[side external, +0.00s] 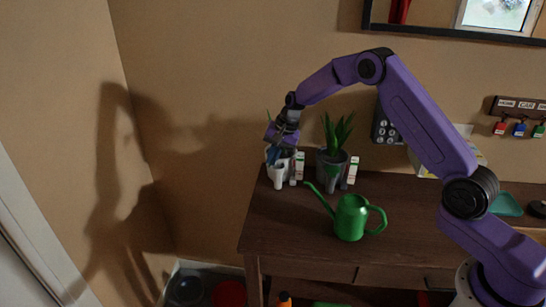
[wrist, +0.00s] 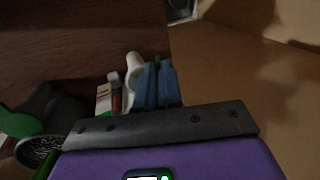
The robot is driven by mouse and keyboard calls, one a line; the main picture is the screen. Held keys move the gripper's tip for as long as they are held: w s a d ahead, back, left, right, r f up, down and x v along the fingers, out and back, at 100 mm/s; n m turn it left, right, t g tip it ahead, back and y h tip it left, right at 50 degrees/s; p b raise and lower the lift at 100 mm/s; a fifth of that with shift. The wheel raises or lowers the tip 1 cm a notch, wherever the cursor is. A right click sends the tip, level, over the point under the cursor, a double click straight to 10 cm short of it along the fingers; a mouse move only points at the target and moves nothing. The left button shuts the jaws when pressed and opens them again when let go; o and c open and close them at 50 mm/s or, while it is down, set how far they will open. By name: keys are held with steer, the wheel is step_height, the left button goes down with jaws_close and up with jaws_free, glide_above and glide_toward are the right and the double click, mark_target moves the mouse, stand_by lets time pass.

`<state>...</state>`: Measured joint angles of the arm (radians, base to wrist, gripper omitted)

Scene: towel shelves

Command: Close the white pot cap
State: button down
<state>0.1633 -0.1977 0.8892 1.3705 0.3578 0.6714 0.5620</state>
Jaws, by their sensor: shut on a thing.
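The white pot (side external: 279,178) stands at the left end of the dark wooden table, with a round tube on its front. Its white tube also shows beside my fingers in the wrist view (wrist: 135,66). My gripper (side external: 273,154) points down at the top of the pot. Its blue fingers show close together in the wrist view (wrist: 158,86). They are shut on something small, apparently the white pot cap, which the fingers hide. I cannot make out the cap's edge or its angle.
A grey pot with a leafy plant (side external: 336,140) stands to the right. White bottles stand beside the pots, one (side external: 299,166) close to the white pot. A green watering can (side external: 351,217) stands in front on the table (side external: 290,235). The wall is close behind.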

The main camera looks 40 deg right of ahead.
steer(key=shift+s+d+f, duration=0.1)
steer(key=shift+s+d, duration=0.05)
steer(key=shift+s+d+f+t+y, duration=0.3)
steer(key=shift+t+y, duration=0.45)
steer(key=shift+s+d+f+t+y, duration=0.25)
steer(key=shift+d+t+y, duration=0.05)
steer(key=shift+t+y, duration=0.5)
steer(key=shift+s+d+f+t+y, duration=0.3)
steer(key=shift+t+y, duration=0.45)
steer(key=shift+f, duration=0.1)
steer(key=c, duration=1.3)
jaws_free()
